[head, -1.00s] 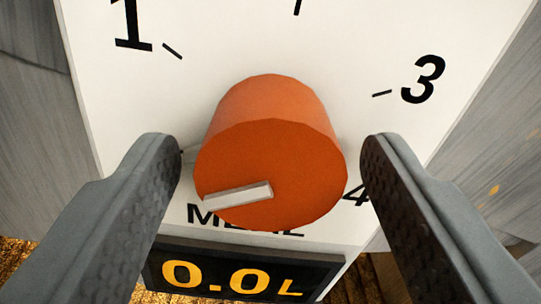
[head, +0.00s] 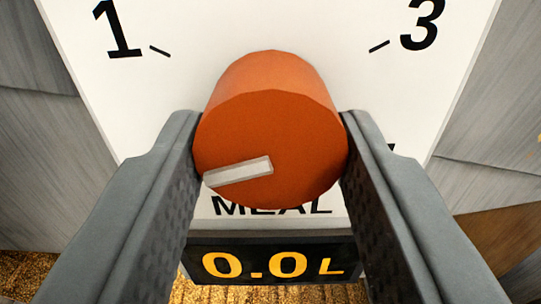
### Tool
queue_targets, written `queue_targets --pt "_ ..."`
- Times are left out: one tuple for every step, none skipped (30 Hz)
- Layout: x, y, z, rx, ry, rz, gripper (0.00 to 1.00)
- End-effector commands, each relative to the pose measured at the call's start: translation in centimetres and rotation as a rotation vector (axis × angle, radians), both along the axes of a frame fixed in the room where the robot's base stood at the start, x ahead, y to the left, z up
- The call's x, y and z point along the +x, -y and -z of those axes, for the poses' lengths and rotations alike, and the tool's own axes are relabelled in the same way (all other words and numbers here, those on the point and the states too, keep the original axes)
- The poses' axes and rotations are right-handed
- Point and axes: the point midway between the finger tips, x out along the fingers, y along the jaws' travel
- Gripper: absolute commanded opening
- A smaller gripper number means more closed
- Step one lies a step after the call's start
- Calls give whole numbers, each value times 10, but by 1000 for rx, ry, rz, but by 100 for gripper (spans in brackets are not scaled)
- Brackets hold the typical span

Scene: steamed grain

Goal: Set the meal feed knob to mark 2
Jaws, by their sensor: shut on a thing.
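The orange meal feed knob (head: 290,135) stands out from a white dial plate (head: 270,25) in the middle of the view. Its pale pointer line (head: 238,171) points left and slightly down, below the 1 mark. The numerals 1 (head: 117,29) and 3 (head: 423,24) show with their ticks. The 4 is mostly hidden behind my right finger, and the 2 is out of view above. My gripper (head: 271,150) is shut on the knob, one finger against each side.
Below the knob is the word MEAL (head: 272,206), partly covered by the knob. Under it a dark display (head: 275,264) reads 0.0L in yellow. Grey panels (head: 40,150) lie behind on both sides. Golden grain-like texture (head: 270,293) shows at the bottom.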

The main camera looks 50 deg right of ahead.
Motion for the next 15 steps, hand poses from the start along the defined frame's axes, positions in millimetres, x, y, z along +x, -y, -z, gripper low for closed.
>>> queue_targets --pt "0 0 0 26 30 0 17" --pt "0 0 0 44 52 0 17" --pt "0 0 0 68 80 0 17" --pt "0 0 0 87 102 0 17" --pt "0 -1 0 106 124 0 17" --pt "1 -1 0 131 153 0 17" --pt "1 -1 0 149 174 0 17" --pt "1 -1 0 168 196 0 17" --pt "1 -1 0 192 225 0 17" --pt "1 -1 0 211 247 0 17" --pt "1 -1 0 229 268 0 17" --pt "1 -1 0 255 298 0 17" --pt "1 -1 0 273 319 0 17" --pt "1 -1 0 292 341 0 17" --pt "1 -1 0 316 370 0 17"
